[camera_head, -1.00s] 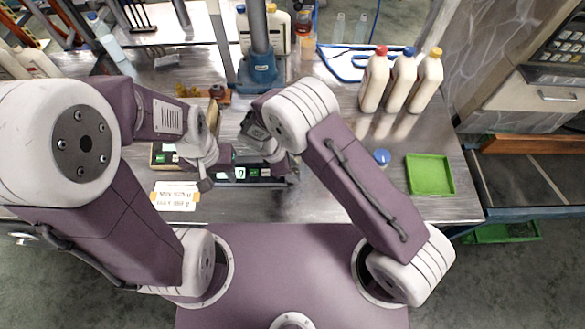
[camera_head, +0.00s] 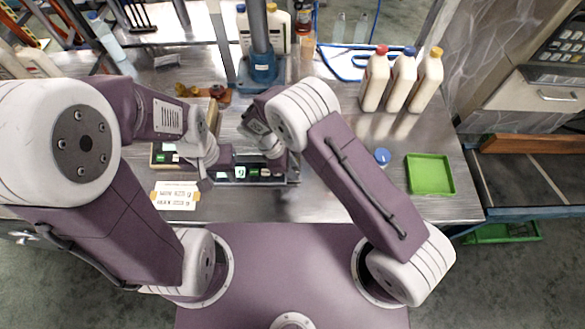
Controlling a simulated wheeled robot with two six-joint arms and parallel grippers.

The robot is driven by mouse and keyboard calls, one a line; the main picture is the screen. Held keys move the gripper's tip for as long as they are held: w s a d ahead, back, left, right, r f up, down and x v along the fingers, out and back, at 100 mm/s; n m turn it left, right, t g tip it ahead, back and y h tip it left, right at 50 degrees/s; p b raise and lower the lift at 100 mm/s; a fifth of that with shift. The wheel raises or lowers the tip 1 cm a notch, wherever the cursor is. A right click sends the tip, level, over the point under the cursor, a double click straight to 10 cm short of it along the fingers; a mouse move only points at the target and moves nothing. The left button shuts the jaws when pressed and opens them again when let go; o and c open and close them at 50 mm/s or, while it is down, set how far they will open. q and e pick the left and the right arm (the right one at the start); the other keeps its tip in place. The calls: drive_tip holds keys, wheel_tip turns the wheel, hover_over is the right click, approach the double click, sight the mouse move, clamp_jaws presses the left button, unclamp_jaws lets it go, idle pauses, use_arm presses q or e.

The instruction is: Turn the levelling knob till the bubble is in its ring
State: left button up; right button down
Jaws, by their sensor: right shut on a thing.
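A long dark unit (camera_head: 225,178) with green labels and small dark round parts along its front lies on the steel bench, partly hidden by both arms. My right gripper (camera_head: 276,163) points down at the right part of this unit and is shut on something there. The fingers hide the held thing; it sits where a levelling knob could be. My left gripper (camera_head: 222,158) is over the left-middle of the unit; its fingertips are too small and covered to tell open from shut. I cannot make out the bubble or its ring.
A white label card (camera_head: 175,195) lies in front of the unit. Three capped bottles (camera_head: 402,82) stand at the back right. A blue cap (camera_head: 382,156) and a green tray (camera_head: 430,174) are on the right. A blue-based column (camera_head: 263,70) stands behind.

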drive_tip(key=m+g, duration=0.1)
drive_tip(key=m, duration=0.3)
drive_tip(key=shift+w+m+g+b, duration=0.15)
drive_tip(key=shift+m+g+b, duration=0.15)
drive_tip(key=shift+m+g, duration=0.1)
drive_tip(key=shift+m+y, duration=0.3)
drive_tip(key=c, duration=1.1)
unclamp_jaws()
drive_tip(key=b+v, duration=0.1)
drive_tip(key=v, duration=0.8)
drive_tip(key=shift+w+d, duration=0.1)
